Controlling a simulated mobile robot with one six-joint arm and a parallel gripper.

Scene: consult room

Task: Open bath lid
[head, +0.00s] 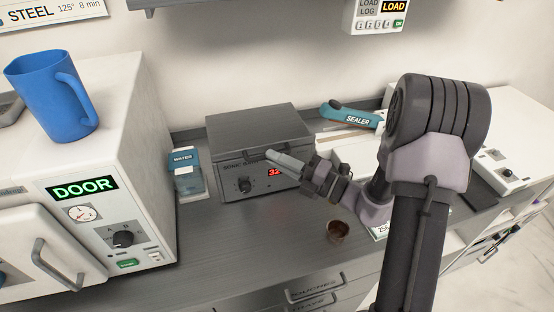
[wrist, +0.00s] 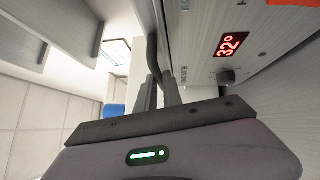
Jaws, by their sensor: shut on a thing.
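The bath (head: 262,185) is a grey metal box with a knob and a red "32" display on its front, at the middle of the counter. Its flat grey lid (head: 258,130) lies down on top. My gripper (head: 270,155) is at the front edge of the lid, shut on the lid's dark handle (head: 257,154). In the wrist view, my gripper's fingers (wrist: 159,92) close on the dark curved handle (wrist: 153,55), with the bath's front panel (wrist: 205,55) to the right. The exact finger contact is small and partly hidden in the head view.
A white machine (head: 110,200) with a green DOOR display stands at left, a blue mug (head: 48,95) on top. A water container (head: 187,175) sits left of the bath. A teal-handled sealer (head: 352,117) is at right. A small brown cup (head: 337,231) stands in front.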

